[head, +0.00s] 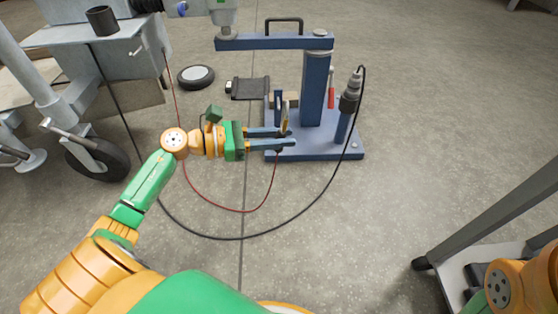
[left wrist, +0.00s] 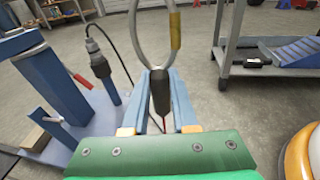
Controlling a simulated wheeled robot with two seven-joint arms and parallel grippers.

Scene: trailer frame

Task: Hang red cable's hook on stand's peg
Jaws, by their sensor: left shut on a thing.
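My left gripper (head: 290,142) is shut on the red cable's hook (left wrist: 161,90), gripping its dark sleeve. The hook's metal loop (left wrist: 136,32), with a yellow gate, stands up above the fingers in the left wrist view. The thin red cable (head: 225,207) hangs from below the gripper and loops back left to the trailer. The blue stand (head: 317,90) is just beyond the gripper, and in the head view the fingers overlap its base. A short blue post (left wrist: 48,112) with a small side stub, possibly the peg, is left of the hook in the left wrist view, apart from it.
A black cable's plug (head: 350,95) sits on the stand's right post. A red-handled item (head: 331,90) is by the column. A small wheel (head: 196,76) and a black pad (head: 248,89) lie behind. A grey cart (head: 500,205) is at right; floor in front is clear.

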